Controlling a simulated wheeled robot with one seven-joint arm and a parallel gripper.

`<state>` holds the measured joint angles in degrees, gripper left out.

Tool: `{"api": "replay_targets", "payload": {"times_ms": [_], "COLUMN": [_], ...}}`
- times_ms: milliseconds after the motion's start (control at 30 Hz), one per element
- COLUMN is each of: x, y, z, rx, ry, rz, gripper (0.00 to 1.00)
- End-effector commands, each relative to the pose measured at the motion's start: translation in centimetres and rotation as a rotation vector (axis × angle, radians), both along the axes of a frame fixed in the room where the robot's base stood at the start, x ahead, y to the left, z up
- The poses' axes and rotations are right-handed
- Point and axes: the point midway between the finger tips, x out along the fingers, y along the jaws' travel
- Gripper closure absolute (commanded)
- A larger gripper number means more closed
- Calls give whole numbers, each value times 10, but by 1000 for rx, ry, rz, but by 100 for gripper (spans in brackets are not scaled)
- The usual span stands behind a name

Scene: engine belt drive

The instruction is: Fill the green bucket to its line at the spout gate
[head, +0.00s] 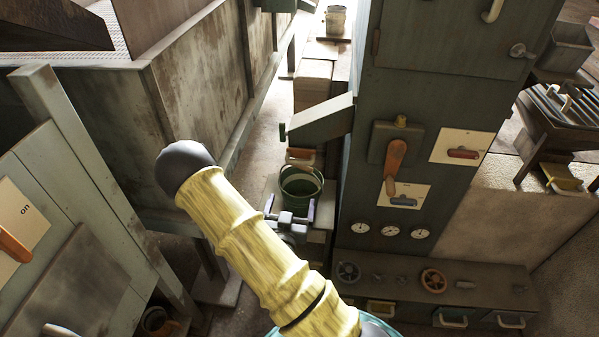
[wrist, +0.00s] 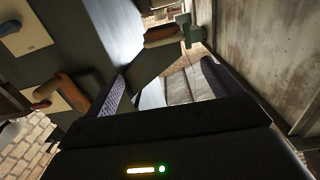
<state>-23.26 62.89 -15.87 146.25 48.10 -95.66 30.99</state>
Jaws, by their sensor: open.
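The green bucket (head: 301,190) stands upright below the sloping grey spout (head: 322,120) in the head view. Its inside looks dark; I cannot make out a line or a fill level. My gripper (head: 290,209) is open, its two fingers spread in front of the bucket's lower near side in that view; I cannot tell whether they touch it. In the wrist view my open fingers (wrist: 162,87) flank a pale surface, with no clear bucket between them. A green piece, perhaps the gate (wrist: 188,30), and a brown grip (wrist: 160,36) show beyond.
A tall grey cabinet with an orange lever (head: 395,160) and gauges (head: 391,231) stands right of the spout. A worn bin wall (head: 205,90) rises on the left. A narrow passage lies between them, with boxes (head: 313,80) and a pale bucket (head: 335,20) farther back.

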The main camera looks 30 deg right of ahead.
Motion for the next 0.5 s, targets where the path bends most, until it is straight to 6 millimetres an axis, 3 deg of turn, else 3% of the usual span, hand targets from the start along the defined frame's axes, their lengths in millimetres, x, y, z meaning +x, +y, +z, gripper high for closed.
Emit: {"api": "replay_targets", "payload": {"times_ms": [500], "x": [1], "y": [1], "z": [-1], "rx": [-32], "ry": [-29], "rz": [15], "gripper": [10]}}
